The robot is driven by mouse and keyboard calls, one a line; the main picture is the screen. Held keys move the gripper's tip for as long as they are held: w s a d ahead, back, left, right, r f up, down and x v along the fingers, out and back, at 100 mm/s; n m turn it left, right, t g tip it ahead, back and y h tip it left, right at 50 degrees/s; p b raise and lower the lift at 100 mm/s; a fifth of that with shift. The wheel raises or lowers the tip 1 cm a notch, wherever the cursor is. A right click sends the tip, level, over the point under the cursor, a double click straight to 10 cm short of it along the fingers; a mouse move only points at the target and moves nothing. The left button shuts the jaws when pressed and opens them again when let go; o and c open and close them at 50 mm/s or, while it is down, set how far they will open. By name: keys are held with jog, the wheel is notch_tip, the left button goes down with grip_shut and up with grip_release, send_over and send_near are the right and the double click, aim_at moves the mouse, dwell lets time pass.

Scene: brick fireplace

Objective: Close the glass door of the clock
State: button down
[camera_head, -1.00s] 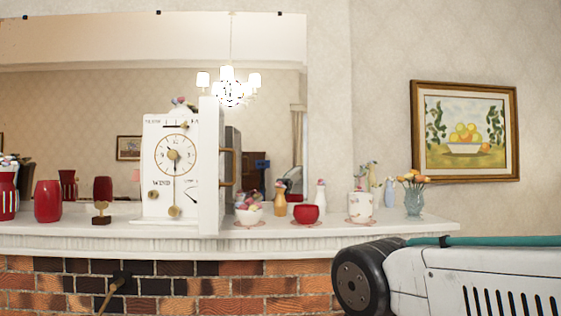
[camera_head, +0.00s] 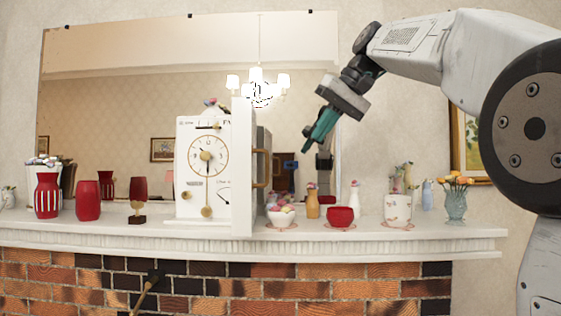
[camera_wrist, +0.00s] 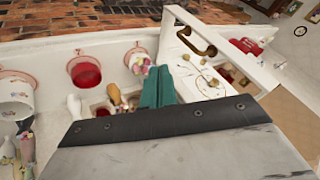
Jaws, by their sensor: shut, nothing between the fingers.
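The white clock (camera_head: 203,140) stands upright on the mantel, with a round gold-ringed dial. Its door (camera_head: 242,165) is open and juts out toward me from the clock's right side, seen nearly edge-on. In the wrist view the door frame (camera_wrist: 245,62) shows with a brass handle (camera_wrist: 197,42) on it, beside the clock face. My gripper (camera_head: 308,144) is shut and empty, in the air to the right of the door and above the mantel, apart from both. In the wrist view its teal fingers (camera_wrist: 157,86) point toward the mantel, left of the door.
Right of the door on the mantel (camera_head: 460,236) stand a bowl (camera_head: 282,217), a red pot (camera_head: 340,217), a cup (camera_head: 397,211) and a flower vase (camera_head: 456,205). Red vases (camera_head: 88,201) stand left of the clock. A mirror (camera_head: 110,90) is behind.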

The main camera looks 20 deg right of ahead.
jog(key=w+a+f, duration=0.5)
jog(key=a+f, duration=0.2)
jog(key=shift+a, duration=0.4)
jog(key=shift+w+a, duration=0.1)
jog(key=shift+a, duration=0.05)
